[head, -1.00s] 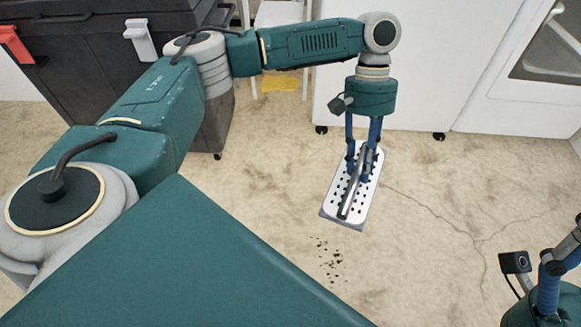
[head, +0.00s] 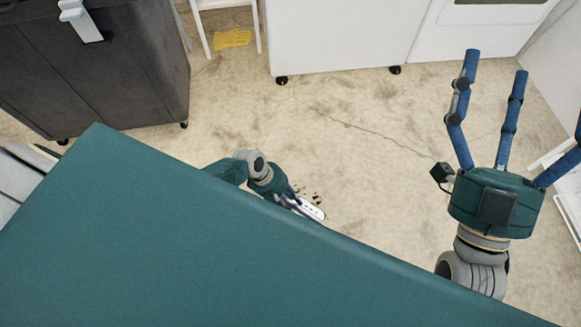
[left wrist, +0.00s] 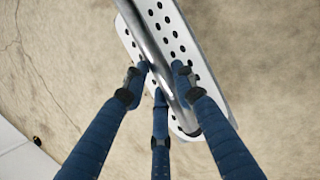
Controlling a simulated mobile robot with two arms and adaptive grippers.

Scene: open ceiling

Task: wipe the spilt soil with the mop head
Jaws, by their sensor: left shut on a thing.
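The mop head (head: 312,211) is a pale perforated plate with a metal bar handle. My left gripper (head: 290,199) is shut on it, low over the floor, largely hidden behind my teal body. The left wrist view shows the blue fingers (left wrist: 160,80) around the bar of the mop head (left wrist: 205,85). The spilt soil (head: 316,197) shows as a few dark specks right beside the plate's far edge; other specks may be hidden. Whether the plate touches the floor I cannot tell. My right gripper (head: 515,92) is open and empty, its fingers spread upward.
A dark grey wheeled bin (head: 110,75) stands at the back left. A white wheeled cabinet (head: 340,30) and another white unit (head: 470,35) stand at the back. A yellow cloth (head: 233,39) lies under a white frame. The cracked floor (head: 350,140) between is clear.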

